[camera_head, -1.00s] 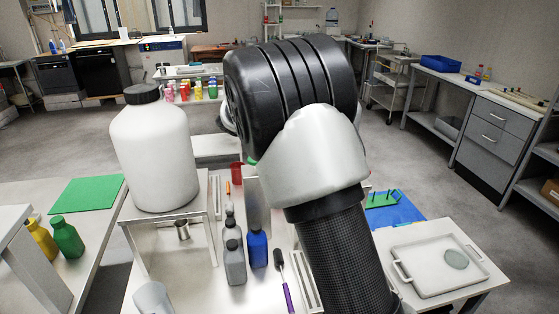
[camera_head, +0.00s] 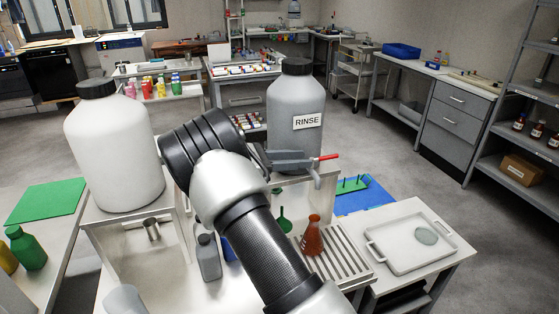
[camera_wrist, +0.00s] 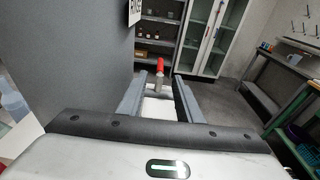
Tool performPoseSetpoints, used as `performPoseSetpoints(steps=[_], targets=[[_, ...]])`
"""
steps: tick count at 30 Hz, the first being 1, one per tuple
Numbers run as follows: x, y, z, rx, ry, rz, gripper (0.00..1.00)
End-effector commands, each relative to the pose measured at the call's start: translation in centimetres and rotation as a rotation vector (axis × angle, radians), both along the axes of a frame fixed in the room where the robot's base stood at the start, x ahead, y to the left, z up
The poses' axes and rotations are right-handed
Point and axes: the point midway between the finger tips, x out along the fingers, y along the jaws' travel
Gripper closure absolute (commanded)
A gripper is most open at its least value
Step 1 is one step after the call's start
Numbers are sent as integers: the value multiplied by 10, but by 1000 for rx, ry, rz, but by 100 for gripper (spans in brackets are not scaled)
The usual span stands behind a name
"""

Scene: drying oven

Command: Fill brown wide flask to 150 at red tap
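The brown wide flask (camera_head: 312,236) is an orange-brown conical flask standing upright on a slatted rack (camera_head: 345,262) in the head view. Its fill level cannot be read. The red tap (camera_head: 328,157) has a red handle and a metal spout above the flask, by the grey container labelled RINSE (camera_head: 290,110). My gripper (camera_head: 290,159) is open and empty beside the tap. In the wrist view, the open fingers of my gripper (camera_wrist: 158,98) have the red tap handle (camera_wrist: 160,66) in line with the gap between them. Contact cannot be told.
A large white bottle (camera_head: 115,150) stands on a raised stand at left. A green funnel (camera_head: 284,222) is left of the flask. Grey bottles (camera_head: 208,257) stand beside my arm. A white tray (camera_head: 385,250) lies at right. The RINSE container's wall is close in the wrist view.

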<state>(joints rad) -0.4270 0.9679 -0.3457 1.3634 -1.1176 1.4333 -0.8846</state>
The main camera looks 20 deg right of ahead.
Motion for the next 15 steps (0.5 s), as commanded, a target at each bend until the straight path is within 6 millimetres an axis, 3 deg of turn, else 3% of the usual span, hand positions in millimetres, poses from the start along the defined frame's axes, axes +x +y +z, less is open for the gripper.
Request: performPoseSetpoints(steps=[6, 15], targets=[[1, -44, -6, -1, 0, -4, 68], [2, -80, -12, -1, 0, -1, 68]])
